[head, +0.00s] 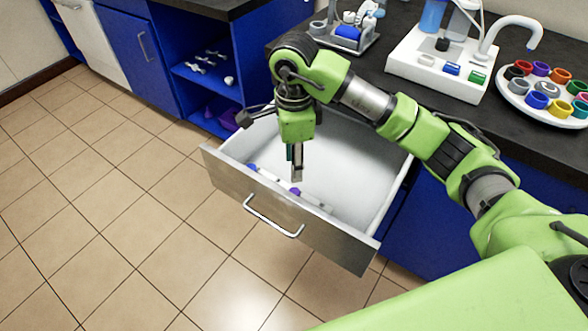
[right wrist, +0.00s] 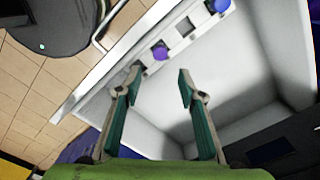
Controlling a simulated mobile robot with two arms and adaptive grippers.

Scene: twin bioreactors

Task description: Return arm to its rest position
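My right arm reaches in from the right in the head view and bends down over an open drawer (head: 358,165). My right gripper (head: 295,168) points down into the drawer, above the row of items along its front wall. In the right wrist view my right gripper (right wrist: 158,85) has its two fingers well apart, with nothing between the tips. A purple-capped item (right wrist: 160,50) and a blue-capped item (right wrist: 219,6) lie beyond the fingertips; a purple cap (head: 295,191) also shows in the head view. My left gripper is in neither view.
The drawer's metal handle (head: 272,217) juts over the clear tiled floor (head: 130,220). The dark counter (head: 385,75) behind carries a white device (head: 440,70) and a round tray (head: 508,92) of coloured caps. An open blue shelf (head: 205,85) stands left of the drawer.

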